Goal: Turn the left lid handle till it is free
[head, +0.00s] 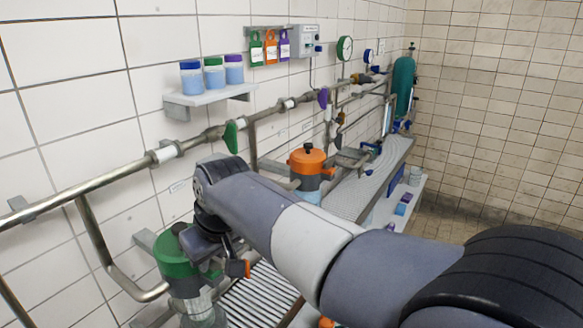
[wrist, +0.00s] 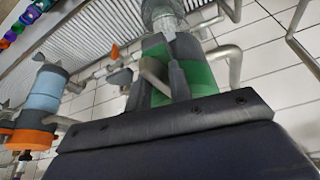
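The left vessel with the green lid (head: 172,254) stands at the lower left in the head view, low by the wall. Its green lid (wrist: 197,77) fills the upper middle of the wrist view. My gripper (wrist: 157,82) is at the lid, with its two grey fingers apart and green showing between them. A pale grey bar, perhaps the lid handle (wrist: 153,72), shows between the fingers; I cannot tell whether they touch it. In the head view my wrist covers part of the lid and the handle is not clear.
A vessel with an orange lid (head: 308,160) stands further along the wall; it also shows in the wrist view (wrist: 28,139). A metal pipe (head: 92,187) runs along the wall. A shelf (head: 208,98) holds three jars. A slatted grating (head: 258,296) lies beside the green-lidded vessel.

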